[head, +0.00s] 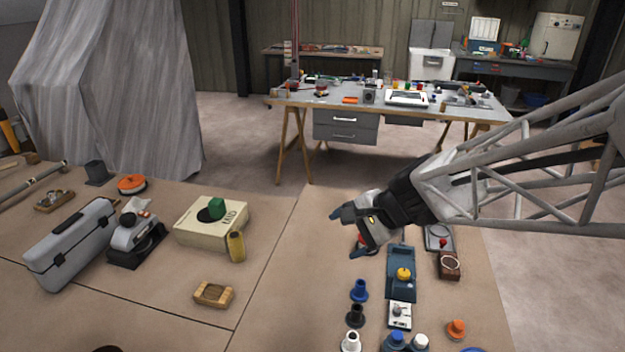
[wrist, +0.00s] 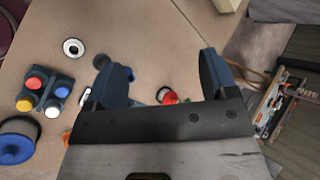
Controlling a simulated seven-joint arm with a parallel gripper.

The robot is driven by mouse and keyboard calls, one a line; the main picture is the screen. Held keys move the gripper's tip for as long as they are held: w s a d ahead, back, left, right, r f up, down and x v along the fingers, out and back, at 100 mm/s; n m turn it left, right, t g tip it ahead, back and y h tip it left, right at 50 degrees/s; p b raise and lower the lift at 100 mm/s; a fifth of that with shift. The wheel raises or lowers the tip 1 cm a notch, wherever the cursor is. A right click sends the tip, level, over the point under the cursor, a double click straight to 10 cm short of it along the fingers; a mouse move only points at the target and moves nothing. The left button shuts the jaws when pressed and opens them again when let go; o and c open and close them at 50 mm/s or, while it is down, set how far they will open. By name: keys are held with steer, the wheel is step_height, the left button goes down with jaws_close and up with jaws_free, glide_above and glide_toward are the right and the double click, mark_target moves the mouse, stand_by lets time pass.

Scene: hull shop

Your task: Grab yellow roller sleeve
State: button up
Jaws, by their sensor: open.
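The yellow roller sleeve (head: 236,246) is a small yellow cylinder in the head view. It stands upright on the brown work surface at the front right corner of a cream box, seemingly against it. My gripper (head: 346,234) is open and hovers to the right of the sleeve, clearly apart from it, above the row of small parts. In the wrist view the two fingers of my gripper (wrist: 155,57) are spread, with nothing held between them. I cannot make out the sleeve in the wrist view.
The cream box (head: 193,234) carries a green item. A wooden block (head: 213,294) lies in front of the sleeve. A grey toolbox (head: 72,246) and a sander-like tool (head: 134,236) stand left. Blue, black and white knobs (head: 359,290) stand below my gripper. Bare surface lies between sleeve and gripper.

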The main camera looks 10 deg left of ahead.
steer(key=w+a+f+m+t+y, duration=0.1)
steer(key=w+a+f+m+y, duration=0.1)
steer(key=w+a+f+m, duration=0.45)
steer(key=w+a+f+m+y, duration=0.1)
steer(key=w+a+f+y, duration=0.15)
steer(key=a, duration=0.75)
steer(key=m+t, duration=0.3)
steer(key=m, duration=0.5)
glide_toward(241, 244)
steer(key=shift+n, duration=0.25)
steer(key=x, duration=0.4)
steer(key=shift+w+a+f, duration=0.1)
steer(key=shift+w+a, duration=0.15)
steer(key=shift+a, duration=0.05)
steer(key=shift+a, duration=0.1)
steer(key=shift+x, duration=1.2)
steer(key=shift+f, duration=0.15)
steer(key=shift+x, duration=2.55)
steer(key=shift+s, duration=0.1)
steer(key=shift+c, duration=0.4)
steer(key=c, duration=0.9)
